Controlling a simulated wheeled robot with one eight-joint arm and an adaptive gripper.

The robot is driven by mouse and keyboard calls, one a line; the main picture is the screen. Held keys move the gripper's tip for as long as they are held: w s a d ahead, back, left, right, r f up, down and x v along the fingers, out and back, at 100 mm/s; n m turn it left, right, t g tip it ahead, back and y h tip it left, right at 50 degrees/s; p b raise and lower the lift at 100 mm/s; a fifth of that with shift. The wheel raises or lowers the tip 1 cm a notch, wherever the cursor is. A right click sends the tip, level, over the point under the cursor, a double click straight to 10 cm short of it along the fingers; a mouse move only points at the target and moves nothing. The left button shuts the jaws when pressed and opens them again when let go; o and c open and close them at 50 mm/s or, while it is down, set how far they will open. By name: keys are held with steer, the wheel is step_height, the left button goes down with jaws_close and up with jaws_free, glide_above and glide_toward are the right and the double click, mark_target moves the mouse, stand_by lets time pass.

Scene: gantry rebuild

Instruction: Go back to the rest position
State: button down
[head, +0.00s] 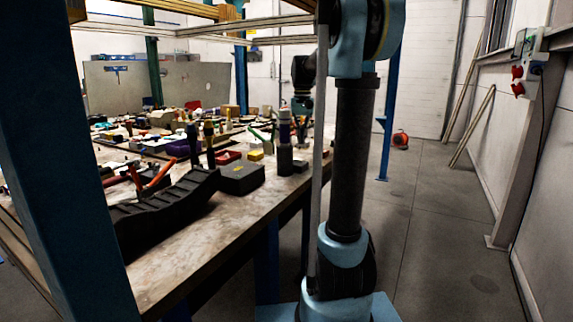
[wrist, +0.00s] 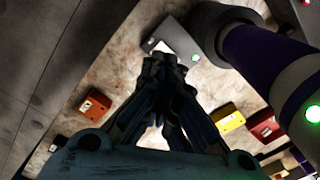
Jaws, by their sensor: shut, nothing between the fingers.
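My gripper (wrist: 160,62) shows in the wrist view, with its dark fingers drawn together at the tips. It is shut with nothing between the fingers. It points at a worn, pale tabletop with small things lying around it. In the head view my arm stands upright right of the workbench, and I cannot make out the gripper's fingers there.
A long workbench (head: 215,232) crowded with tools fills the left of the head view. In the wrist view are a red box (wrist: 95,104) and a yellow box (wrist: 228,118).

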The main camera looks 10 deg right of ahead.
steer(key=s+f, duration=0.7)
steer(key=s, duration=0.4)
steer(key=s+f+n+t, duration=0.1)
steer(key=s+f, duration=0.7)
steer(key=s, duration=0.4)
steer(key=s+f+t, duration=0.1)
steer(key=s+f, duration=0.7)
steer(key=s, duration=0.3)
steer(key=shift+s+a+f, duration=0.15)
steer(key=shift+s, duration=0.25)
steer(key=w+r+m+g, duration=0.1)
steer(key=w+r+m, duration=1.1)
steer(key=w+r, duration=0.3)
steer(key=w+r+m+g, duration=0.1)
steer(key=w+r+m, duration=1.2)
steer(key=w, duration=0.7)
steer(key=shift+w+r, duration=0.25)
steer(key=shift+r, duration=1.15)
